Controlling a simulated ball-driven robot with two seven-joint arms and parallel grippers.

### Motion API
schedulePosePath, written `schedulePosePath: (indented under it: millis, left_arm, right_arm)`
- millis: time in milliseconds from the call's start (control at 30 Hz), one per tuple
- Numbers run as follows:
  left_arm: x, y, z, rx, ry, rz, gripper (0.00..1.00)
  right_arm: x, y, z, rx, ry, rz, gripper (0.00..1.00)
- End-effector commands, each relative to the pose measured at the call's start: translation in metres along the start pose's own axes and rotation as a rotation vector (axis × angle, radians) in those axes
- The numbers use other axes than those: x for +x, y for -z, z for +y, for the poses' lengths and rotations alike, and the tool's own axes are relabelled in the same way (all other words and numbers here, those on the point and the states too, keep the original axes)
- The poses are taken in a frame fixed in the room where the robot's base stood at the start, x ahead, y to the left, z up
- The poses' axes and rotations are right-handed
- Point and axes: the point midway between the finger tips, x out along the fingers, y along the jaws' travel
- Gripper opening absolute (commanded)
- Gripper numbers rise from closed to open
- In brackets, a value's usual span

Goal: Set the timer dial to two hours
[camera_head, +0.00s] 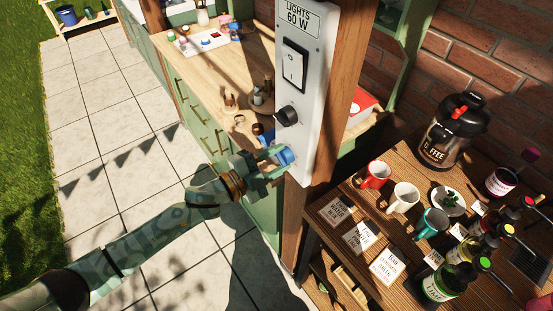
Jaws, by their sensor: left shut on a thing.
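A white control panel (312,100) is fixed to a wooden post, with a label reading LIGHTS 60 W at its top. It carries a rocker switch (294,66), a black round dial (286,116) below it, and a blue dial (286,157) near the bottom. My left gripper (279,158) reaches in from the left and is shut on the blue dial. Its fingers cover part of the dial. I cannot read a timer scale or pointer setting. My right gripper is not in view.
Right of the post, a wooden table (318,221) holds a red mug (374,175), a white mug (403,197), a teal mug (431,223), several bottles and a coffee urn (452,130). Behind the post is a green cabinet (205,130) with a cluttered top. Paving at left is clear.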

Motion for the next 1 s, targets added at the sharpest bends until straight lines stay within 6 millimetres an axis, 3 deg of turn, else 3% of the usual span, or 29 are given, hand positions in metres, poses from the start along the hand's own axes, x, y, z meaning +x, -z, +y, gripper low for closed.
schedulePosePath:
  millis: [300, 333, 400, 833, 1000]
  left_arm:
    - [0.0, 0.0, 0.0, 0.0, -0.001, 0.0, 0.14]
    - [0.0, 0.0, 0.0, 0.0, -0.001, 0.0, 0.42]
    - [0.0, 0.0, 0.0, 0.0, -0.001, 0.0, 0.58]
    - [-0.001, 0.0, 0.0, -0.001, 0.0, 0.0, 0.58]
    - [-0.021, -0.001, 0.001, -0.001, -0.001, -0.001, 0.58]
  right_arm:
    - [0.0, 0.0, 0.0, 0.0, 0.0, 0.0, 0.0]
    - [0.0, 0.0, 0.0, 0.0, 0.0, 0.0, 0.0]
    - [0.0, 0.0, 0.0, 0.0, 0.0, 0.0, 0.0]
    - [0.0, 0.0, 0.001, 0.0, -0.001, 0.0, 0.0]
    - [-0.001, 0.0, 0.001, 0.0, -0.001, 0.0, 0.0]
